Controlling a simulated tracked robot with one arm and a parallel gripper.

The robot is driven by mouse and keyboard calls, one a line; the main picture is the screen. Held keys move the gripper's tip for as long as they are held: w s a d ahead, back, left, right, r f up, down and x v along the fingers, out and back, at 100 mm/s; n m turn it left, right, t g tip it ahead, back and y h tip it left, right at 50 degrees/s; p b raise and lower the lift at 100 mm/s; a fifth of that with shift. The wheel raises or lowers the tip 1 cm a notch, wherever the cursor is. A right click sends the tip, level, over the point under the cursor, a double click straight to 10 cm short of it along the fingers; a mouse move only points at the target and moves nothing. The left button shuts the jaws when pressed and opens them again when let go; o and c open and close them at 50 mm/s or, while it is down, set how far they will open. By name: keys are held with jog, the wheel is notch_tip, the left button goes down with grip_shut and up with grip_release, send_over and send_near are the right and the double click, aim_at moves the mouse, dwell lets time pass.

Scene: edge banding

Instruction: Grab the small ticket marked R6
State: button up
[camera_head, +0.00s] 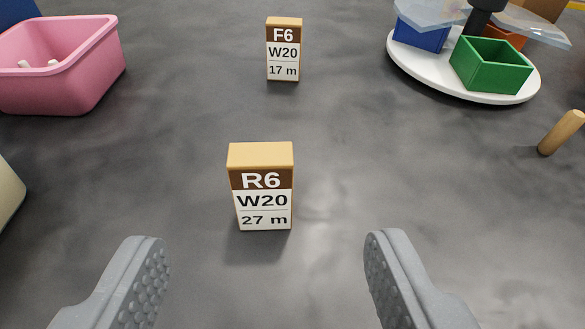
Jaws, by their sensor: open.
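The small ticket marked R6 (262,188) stands upright on the dark grey floor, near the middle of the view. It is a small block with a tan top, a brown band reading R6, and white below reading W20 and 27 m. My gripper (267,250) is open and empty, with its two grey fingers low in the view. The ticket stands beyond the fingertips, and its place lies between them from left to right. A similar ticket marked F6 (284,50) stands farther back, reading W20 and 17 m.
A pink tub (75,75) with white items inside stands at the upper left. A round white tray (420,72) at the upper right holds a green box (490,72) and a blue box (420,37). A wooden peg (562,132) is at the right. Floor around the R6 ticket is clear.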

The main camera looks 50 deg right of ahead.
aim_at(259, 164)
jog(key=x, duration=0.4)
jog(key=shift+w+d, duration=0.15)
jog(key=shift+d, duration=0.05)
jog(key=shift+b+x, duration=0.6)
jog(key=shift+x, duration=2.25)
jog(key=shift+a+f, duration=0.15)
jog(key=shift+a, duration=0.05)
jog(key=shift+w, duration=0.1)
jog(key=c, duration=1)
